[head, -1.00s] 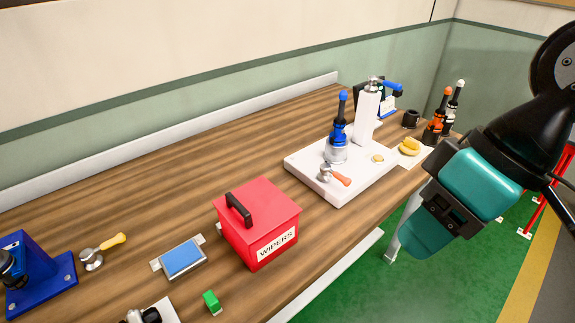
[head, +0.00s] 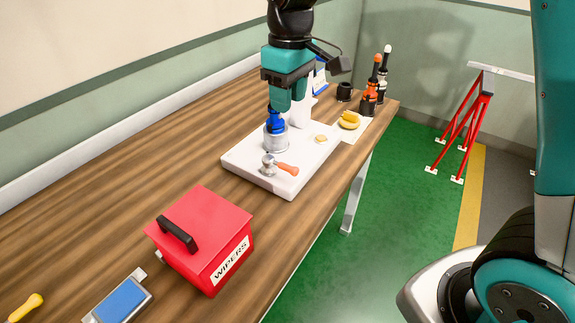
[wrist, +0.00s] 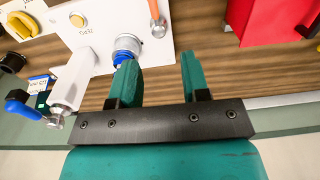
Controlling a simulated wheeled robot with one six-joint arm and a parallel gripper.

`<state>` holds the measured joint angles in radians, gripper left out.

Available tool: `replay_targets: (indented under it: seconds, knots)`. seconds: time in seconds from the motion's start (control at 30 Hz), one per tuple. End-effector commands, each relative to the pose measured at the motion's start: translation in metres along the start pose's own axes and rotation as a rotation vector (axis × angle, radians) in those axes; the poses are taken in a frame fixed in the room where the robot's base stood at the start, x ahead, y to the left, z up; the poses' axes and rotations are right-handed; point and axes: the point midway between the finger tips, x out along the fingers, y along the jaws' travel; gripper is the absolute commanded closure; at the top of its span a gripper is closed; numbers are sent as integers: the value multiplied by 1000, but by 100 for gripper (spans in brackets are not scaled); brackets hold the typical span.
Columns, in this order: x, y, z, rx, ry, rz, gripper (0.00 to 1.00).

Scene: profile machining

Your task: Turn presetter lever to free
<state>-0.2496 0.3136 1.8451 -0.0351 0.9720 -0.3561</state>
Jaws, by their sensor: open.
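The presetter is a white base plate (head: 250,160) on the wooden bench with a white column (head: 300,110), partly hidden behind my gripper in the head view. Its lever, a silver hub with an orange handle (head: 287,168), lies on the plate's front part, the handle pointing right in the head view. The handle also shows at the top of the wrist view (wrist: 154,10). A blue-topped tool (head: 275,125) stands in a silver holder. My gripper (head: 285,103) is open and empty beside the tool's top, above the plate. In the wrist view (wrist: 158,65) one finger overlaps the tool.
A red wipers box (head: 205,235) stands left of the plate. A yellow object (head: 349,121), a black cup (head: 344,91) and orange and black tools (head: 369,95) stand at the right end. Bare bench lies behind the box.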

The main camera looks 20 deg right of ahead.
Motion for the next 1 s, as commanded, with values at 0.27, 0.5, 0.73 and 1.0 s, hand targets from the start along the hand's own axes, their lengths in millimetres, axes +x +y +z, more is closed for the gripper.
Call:
replay_targets:
  seconds: [0.27, 0.5, 0.73, 1.0]
  knots:
    - [28, 14, -10, 3, -23, 14, 57]
    - [81, 15, -8, 6, -24, 12, 57]
    - [132, 16, -6, 6, -23, 12, 57]
    - [172, 16, -6, 6, -19, 14, 57]
